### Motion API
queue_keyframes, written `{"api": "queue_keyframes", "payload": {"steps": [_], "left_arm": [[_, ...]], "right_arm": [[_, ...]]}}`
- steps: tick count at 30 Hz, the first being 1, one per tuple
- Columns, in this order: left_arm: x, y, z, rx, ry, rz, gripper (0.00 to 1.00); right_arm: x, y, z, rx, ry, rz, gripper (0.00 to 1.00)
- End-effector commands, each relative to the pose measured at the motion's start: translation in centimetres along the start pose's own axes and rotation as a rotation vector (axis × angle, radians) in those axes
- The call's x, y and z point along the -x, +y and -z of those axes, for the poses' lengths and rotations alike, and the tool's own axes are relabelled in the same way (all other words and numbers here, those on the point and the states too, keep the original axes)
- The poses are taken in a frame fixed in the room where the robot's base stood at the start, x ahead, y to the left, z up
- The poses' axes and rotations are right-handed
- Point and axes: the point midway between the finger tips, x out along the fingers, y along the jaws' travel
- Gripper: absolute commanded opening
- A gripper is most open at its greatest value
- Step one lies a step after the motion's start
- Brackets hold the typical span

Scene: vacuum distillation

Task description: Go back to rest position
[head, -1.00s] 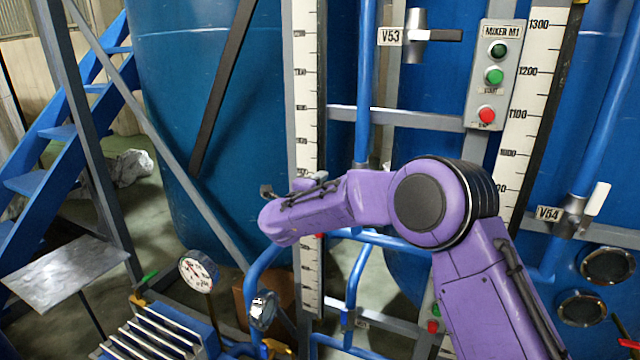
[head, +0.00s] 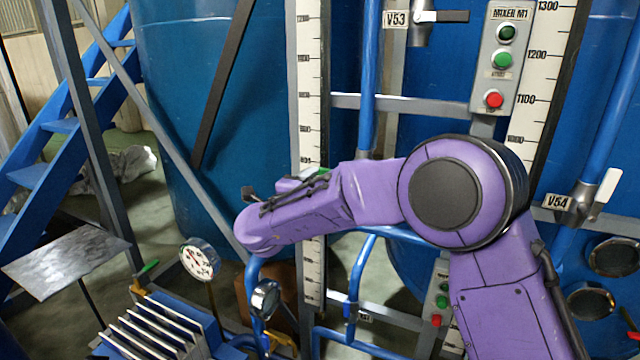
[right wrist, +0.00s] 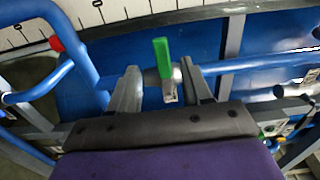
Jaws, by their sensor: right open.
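My right arm (head: 480,200), purple, comes in from the lower right of the head view and reaches left in front of the tanks. Its gripper is hidden there behind the forearm. In the right wrist view my right gripper (right wrist: 159,70) is open, with two grey fingers spread apart. A green valve handle (right wrist: 162,57) stands upright in the picture between the fingertips. I cannot tell how far beyond them it is, and no contact shows. My left gripper is not in view.
Blue tanks (head: 185,90) and pipes (head: 368,80) stand close behind the arm. A mixer panel (head: 503,58), valve V53 (head: 420,20) and valve V54 (head: 577,203) are at the right. A gauge (head: 200,260) and finned blue unit (head: 160,330) are lower left. Blue stairs (head: 60,130) stand far left.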

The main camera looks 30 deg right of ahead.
Motion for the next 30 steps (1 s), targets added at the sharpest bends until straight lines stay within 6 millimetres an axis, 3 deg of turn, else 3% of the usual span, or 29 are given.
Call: {"api": "queue_keyframes", "payload": {"steps": [6,20,23,26,30], "left_arm": [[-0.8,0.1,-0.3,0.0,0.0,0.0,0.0],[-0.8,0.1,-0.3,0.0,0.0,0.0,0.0],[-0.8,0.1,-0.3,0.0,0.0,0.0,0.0],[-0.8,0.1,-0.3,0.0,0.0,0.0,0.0],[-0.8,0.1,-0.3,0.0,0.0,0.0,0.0]], "right_arm": [[2.6,0.1,0.0,0.0,0.001,0.0,0.49],[2.7,0.0,0.0,0.002,0.001,0.0,0.49],[3.0,0.3,-1.2,0.083,-0.081,0.024,0.49],[3.8,6.1,-1.9,0.366,-0.261,0.059,0.49],[5.9,18.4,0.1,0.733,-0.476,-0.006,0.49]]}}
